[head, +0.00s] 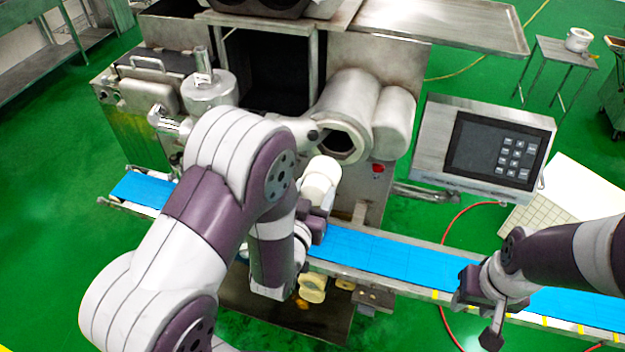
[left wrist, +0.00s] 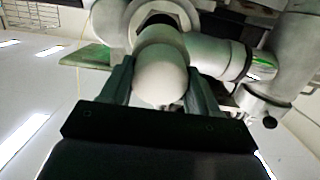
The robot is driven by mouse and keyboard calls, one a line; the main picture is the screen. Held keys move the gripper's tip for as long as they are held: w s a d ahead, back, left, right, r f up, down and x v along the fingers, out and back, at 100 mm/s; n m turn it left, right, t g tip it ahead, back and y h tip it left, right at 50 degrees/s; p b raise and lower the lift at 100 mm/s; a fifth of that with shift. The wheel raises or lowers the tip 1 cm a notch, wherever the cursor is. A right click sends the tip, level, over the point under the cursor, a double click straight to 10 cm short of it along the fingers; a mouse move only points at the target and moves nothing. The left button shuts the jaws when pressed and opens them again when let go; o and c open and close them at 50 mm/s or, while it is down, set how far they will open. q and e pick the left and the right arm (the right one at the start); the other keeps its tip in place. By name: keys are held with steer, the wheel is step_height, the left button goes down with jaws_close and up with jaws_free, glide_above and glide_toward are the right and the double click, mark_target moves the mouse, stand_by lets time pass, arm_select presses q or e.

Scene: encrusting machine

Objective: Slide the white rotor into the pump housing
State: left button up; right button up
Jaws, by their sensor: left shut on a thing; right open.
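The white rotor (head: 322,177) is held by my left gripper (head: 316,208) in front of the machine. In the left wrist view the rotor (left wrist: 160,73) sits between the two dark fingers, which are shut on it. The pump housing (head: 340,142) is the metal cylinder with an open hexagonal-looking mouth. In the head view the rotor is just below and left of that mouth; I cannot tell whether they touch. In the left wrist view the housing mouth (left wrist: 160,18) shows behind the rotor, partly hidden by it. My right gripper (head: 478,312) is open and empty over the belt's right part.
A blue conveyor belt (head: 375,254) runs across below the housing. A control panel (head: 487,150) stands to the right of the housing. A metal hopper cylinder (head: 208,92) is at the left. A small table (head: 562,50) with a white roll stands far right.

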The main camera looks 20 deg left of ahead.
arm_select(q)
steer(key=shift+s+d+r+t, duration=0.15)
steer(key=shift+s+r+t, duration=0.1)
steer(key=shift+r+t, duration=0.4)
steer(key=shift+w+r+t, duration=0.1)
steer(key=shift+r+t, duration=0.1)
steer(key=shift+t, duration=0.05)
steer(key=w+f, duration=0.1)
steer(key=w+f+b, duration=0.1)
steer(key=w, duration=0.1)
steer(key=w+f+b, duration=0.1)
steer(key=shift+w+a, duration=0.2)
steer(key=shift+w, duration=0.15)
steer(key=shift+w+d, duration=0.1)
steer(key=shift+w, duration=0.25)
steer(key=shift+a+f+b, duration=0.1)
steer(key=shift+a+b, duration=0.1)
steer(key=shift+b, duration=0.25)
steer(key=shift+d, duration=0.1)
